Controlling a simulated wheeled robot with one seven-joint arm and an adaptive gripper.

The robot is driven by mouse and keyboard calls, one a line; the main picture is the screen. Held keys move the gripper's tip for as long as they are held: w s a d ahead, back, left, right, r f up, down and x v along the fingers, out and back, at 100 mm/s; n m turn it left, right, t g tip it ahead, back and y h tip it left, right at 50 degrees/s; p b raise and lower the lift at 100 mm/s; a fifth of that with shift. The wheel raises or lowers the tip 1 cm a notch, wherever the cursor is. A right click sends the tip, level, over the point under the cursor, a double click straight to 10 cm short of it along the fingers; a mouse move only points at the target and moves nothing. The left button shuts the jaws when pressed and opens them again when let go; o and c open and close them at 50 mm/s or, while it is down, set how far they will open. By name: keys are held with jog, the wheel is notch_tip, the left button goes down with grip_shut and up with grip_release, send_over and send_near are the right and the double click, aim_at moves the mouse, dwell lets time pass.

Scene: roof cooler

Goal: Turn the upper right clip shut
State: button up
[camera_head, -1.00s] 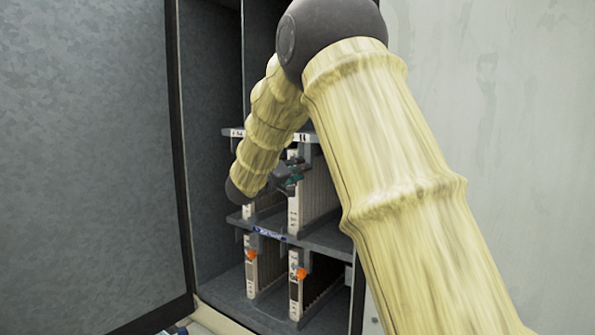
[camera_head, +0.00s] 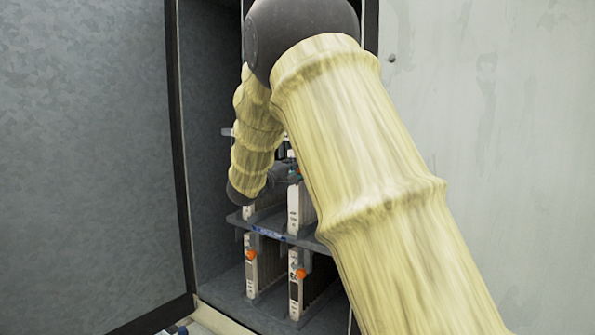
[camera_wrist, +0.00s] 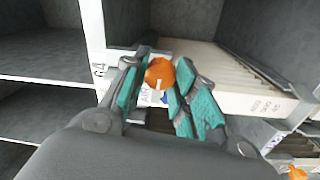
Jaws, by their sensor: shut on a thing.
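The orange upper right clip (camera_wrist: 159,72) sits between the teal fingertips of my gripper (camera_wrist: 157,88) in the wrist view. My gripper is shut on it. The clip is at the front end of a pale filter module (camera_wrist: 255,98) with printed labels. In the head view my gripper (camera_head: 285,172) is at the upper shelf, in front of the right module (camera_head: 296,208). My arm hides most of the upper row there, so the clip's exact angle cannot be told from that view.
Two lower modules have orange clips, left (camera_head: 250,255) and right (camera_head: 301,273). A grey shelf (camera_head: 272,234) divides the rows. The open cabinet door (camera_head: 90,150) stands left. A pale wall (camera_head: 500,120) is at the right.

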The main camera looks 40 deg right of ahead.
jog(key=o, duration=1)
jog(key=shift+w, duration=0.1)
jog(key=shift+o, duration=0.2)
jog(key=v, duration=1.2)
jog(key=shift+f, duration=0.15)
